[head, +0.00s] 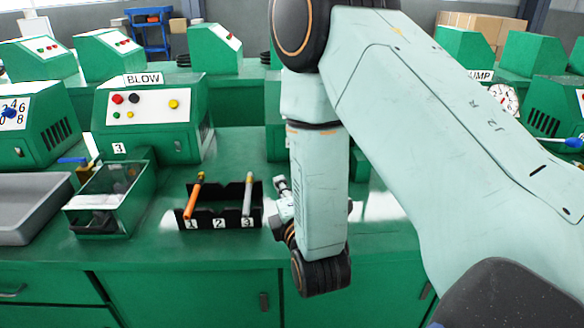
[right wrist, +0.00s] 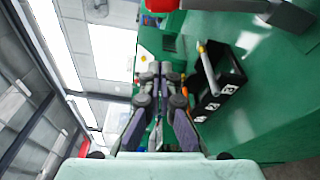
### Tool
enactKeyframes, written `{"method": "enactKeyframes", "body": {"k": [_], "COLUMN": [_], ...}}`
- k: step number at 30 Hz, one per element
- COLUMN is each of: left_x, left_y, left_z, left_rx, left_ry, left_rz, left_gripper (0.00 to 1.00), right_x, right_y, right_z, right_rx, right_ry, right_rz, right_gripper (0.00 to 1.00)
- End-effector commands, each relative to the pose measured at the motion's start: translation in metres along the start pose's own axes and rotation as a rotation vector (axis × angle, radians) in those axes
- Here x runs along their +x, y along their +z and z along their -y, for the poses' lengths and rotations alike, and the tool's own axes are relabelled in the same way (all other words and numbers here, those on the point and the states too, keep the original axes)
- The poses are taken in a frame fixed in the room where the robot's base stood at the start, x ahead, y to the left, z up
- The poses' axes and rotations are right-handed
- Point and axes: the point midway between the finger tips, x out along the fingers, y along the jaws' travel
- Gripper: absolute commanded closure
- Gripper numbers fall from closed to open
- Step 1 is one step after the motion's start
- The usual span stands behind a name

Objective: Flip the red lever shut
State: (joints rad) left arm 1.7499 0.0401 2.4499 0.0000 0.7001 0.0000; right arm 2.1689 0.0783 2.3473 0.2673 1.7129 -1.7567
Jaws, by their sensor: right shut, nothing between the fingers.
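A red part (right wrist: 163,5) shows at the top edge of the right wrist view, cut off by the frame. In the head view no red lever shows; my right arm covers the middle of the bench. My right gripper (head: 281,184) is shut and empty, just right of the black rack. In the right wrist view its fingers (right wrist: 154,68) are together, apart from the red part. My left gripper is not in view.
The black rack (head: 206,222), numbered 1 to 3, holds an orange-handled tool (head: 193,200) and a grey-handled tool (head: 247,198). A green bin (head: 137,205), a grey tray (head: 20,228) and the BLOW box (head: 150,145) stand further left. Bare bench lies before the rack.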

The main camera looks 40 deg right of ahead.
Motion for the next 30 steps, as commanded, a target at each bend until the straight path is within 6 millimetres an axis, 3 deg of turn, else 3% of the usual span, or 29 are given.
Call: {"method": "enactKeyframes", "body": {"k": [8,20,30], "left_x": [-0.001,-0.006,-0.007], "left_y": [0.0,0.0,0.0], "left_z": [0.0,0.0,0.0], "left_rx": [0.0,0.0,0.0], "left_ry": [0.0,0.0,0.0], "left_rz": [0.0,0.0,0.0], "left_gripper": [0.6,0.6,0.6], "right_x": [0.051,0.056,0.057], "right_y": [0.002,0.033,0.039], "right_z": [0.0,0.0,0.0], "right_rx": [0.002,0.002,-0.001], "right_ry": [0.001,-0.003,-0.001], "right_rz": [0.004,0.003,-0.001], "right_gripper": [1.0,1.0,1.0]}}
